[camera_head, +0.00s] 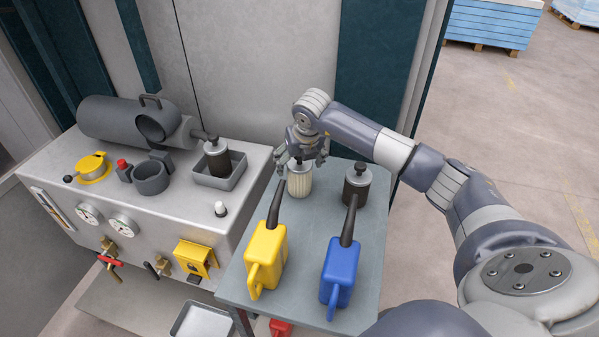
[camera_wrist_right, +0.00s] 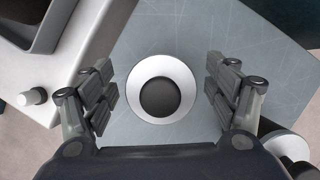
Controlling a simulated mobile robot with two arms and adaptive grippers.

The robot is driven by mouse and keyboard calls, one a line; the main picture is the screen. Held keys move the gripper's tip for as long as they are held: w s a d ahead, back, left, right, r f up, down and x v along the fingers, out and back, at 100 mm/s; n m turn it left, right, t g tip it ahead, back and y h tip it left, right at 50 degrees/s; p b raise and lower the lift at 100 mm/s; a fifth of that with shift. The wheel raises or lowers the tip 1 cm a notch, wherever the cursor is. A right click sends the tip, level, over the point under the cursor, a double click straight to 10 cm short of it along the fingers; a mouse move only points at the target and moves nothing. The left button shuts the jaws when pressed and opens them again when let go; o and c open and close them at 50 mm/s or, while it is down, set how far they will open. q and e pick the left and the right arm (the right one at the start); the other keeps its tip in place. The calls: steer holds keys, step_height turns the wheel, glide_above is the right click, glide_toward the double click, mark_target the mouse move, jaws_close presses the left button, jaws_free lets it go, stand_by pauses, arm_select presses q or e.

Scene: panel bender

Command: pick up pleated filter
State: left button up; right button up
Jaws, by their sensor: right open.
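The pleated filter (camera_head: 299,182) is a cream, ribbed cylinder standing upright on the grey side table (camera_head: 310,260), near its back edge. In the right wrist view its round top (camera_wrist_right: 154,88) shows from above as a pale ring with a dark centre. My right gripper (camera_head: 306,160) is over the filter, pointing down. In the right wrist view the open fingers (camera_wrist_right: 163,92) stand on either side of the filter with a gap on both sides. The gripper hides part of the filter's top in the head view. My left gripper is not in view.
A yellow oil can (camera_head: 266,258) and a blue oil can (camera_head: 341,272) stand in front, spouts towards the back. The machine cabinet (camera_head: 150,235) with a tray (camera_head: 230,180) is to the left.

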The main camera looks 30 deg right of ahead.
steer(key=shift+x, duration=1)
steer(key=shift+w+f, duration=0.1)
steer(key=shift+f, duration=0.1)
steer(key=shift+c, duration=1.4)
steer(key=c, duration=1)
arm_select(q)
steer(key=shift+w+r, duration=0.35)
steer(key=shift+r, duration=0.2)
arm_select(e)
steer(key=shift+r, duration=0.1)
steer(key=shift+r, duration=0.3)
step_height(320, 180, up, 9)
steer(key=b, duration=0.3)
steer(key=shift+f, duration=0.2)
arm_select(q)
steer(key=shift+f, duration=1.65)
arm_select(e)
steer(key=shift+r, duration=0.4)
